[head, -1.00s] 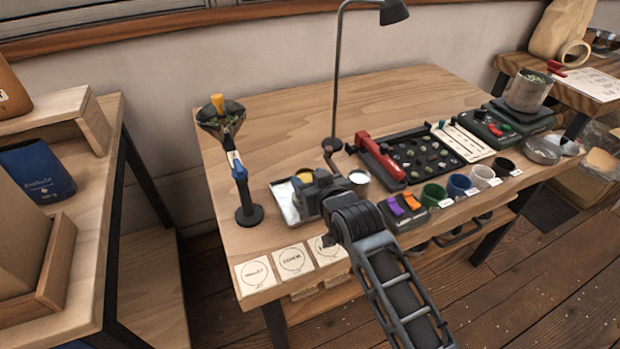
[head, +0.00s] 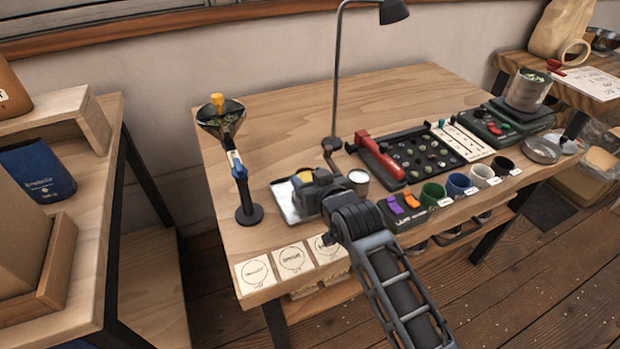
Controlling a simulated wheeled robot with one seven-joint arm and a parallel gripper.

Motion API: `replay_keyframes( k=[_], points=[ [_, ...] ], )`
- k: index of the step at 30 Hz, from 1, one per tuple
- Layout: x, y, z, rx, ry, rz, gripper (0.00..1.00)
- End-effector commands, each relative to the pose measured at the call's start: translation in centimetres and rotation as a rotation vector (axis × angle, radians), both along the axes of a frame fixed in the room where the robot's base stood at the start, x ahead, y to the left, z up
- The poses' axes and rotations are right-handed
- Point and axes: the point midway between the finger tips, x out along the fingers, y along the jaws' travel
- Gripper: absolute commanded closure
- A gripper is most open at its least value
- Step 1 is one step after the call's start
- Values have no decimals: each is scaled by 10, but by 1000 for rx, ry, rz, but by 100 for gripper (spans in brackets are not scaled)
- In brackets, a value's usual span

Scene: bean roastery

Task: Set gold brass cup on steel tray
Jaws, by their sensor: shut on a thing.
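The gold brass cup (head: 304,176) shows as a small yellow patch at the end of my gripper (head: 306,184). My gripper is shut on it, and the fingers and wrist hide most of the cup. The steel tray (head: 283,204) is a pale, shiny rectangle on the wooden table, just left of and partly behind my gripper. The cup appears over or at the tray's back right part. I cannot tell whether its base touches the tray.
A dark stand with a funnel (head: 220,118) and yellow top is left of the tray. A steel cup (head: 358,180) is close to my wrist's right. A lamp (head: 335,90) rises behind. Several coloured cups and a sample board (head: 425,155) are right. Label cards line the front.

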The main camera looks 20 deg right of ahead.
Motion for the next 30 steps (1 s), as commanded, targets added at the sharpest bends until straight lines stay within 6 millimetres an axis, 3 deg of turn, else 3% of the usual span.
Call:
replay_keyframes(
  k=[30],
  points=[
    [0, 0, -8, 0, -1, 0, 77]
  ],
)
